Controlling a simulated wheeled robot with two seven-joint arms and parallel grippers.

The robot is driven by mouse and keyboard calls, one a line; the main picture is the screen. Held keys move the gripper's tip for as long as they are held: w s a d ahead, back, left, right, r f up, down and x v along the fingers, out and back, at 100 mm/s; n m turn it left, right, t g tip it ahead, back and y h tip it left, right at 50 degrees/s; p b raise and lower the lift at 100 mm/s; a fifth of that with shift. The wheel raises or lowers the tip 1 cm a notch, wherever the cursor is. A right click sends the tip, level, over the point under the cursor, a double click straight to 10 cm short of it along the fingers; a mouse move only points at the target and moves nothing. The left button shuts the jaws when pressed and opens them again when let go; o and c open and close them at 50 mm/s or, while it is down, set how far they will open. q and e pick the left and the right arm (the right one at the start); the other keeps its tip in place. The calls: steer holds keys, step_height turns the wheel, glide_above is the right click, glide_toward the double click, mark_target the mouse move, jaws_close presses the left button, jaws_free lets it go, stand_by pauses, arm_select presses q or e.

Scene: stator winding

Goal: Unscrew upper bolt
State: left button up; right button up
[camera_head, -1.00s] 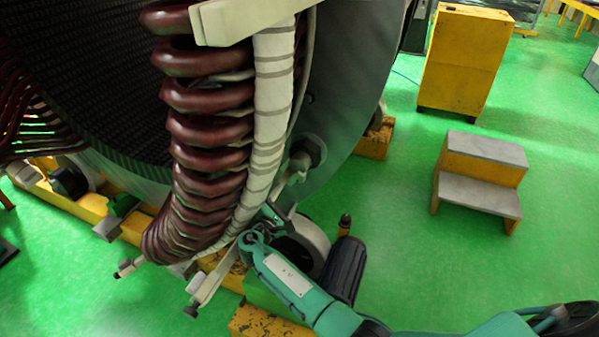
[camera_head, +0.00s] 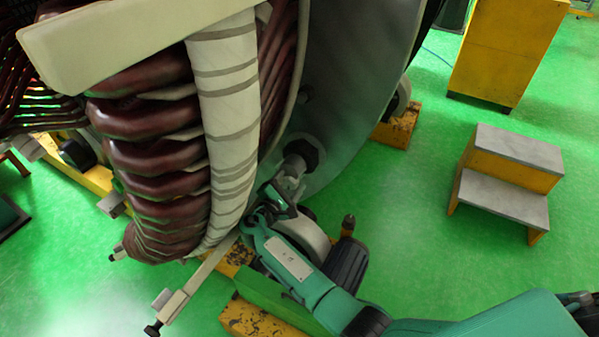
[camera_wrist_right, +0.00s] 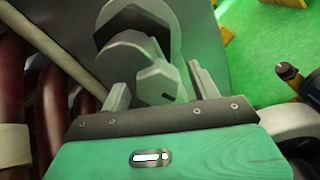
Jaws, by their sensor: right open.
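A grey bolt (camera_head: 295,165) sticks out of the lower edge of the grey stator end plate (camera_head: 345,95), beside the wrapped coil. In the right wrist view the bolt's hexagonal head (camera_wrist_right: 158,83) shows close up, with a wider nut-like collar (camera_wrist_right: 130,25) behind it. My right gripper (camera_head: 284,190) is at the bolt, coming from below. Its two fingers (camera_wrist_right: 157,80) are open, one on each side of the bolt head; I cannot tell whether they touch it. My left gripper is not in view.
Dark red coils (camera_head: 160,160) and a white-wrapped bundle (camera_head: 225,100) stand close left of my right gripper. A pale bracket (camera_head: 190,290) juts out below. A yellow cabinet (camera_head: 510,45) and a grey-topped step (camera_head: 510,170) stand right on open green floor.

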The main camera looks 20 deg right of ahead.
steer(key=shift+w, duration=0.1)
steer(key=shift+r, duration=0.1)
steer(key=shift+c, duration=0.4)
steer(key=c, duration=0.9)
steer(key=n+p, duration=0.2)
steer(key=n, duration=0.1)
steer(key=shift+r, duration=0.15)
steer(key=shift+d+n+p, duration=0.1)
steer(key=shift+n+p, duration=0.95)
steer(key=shift+n, duration=0.85)
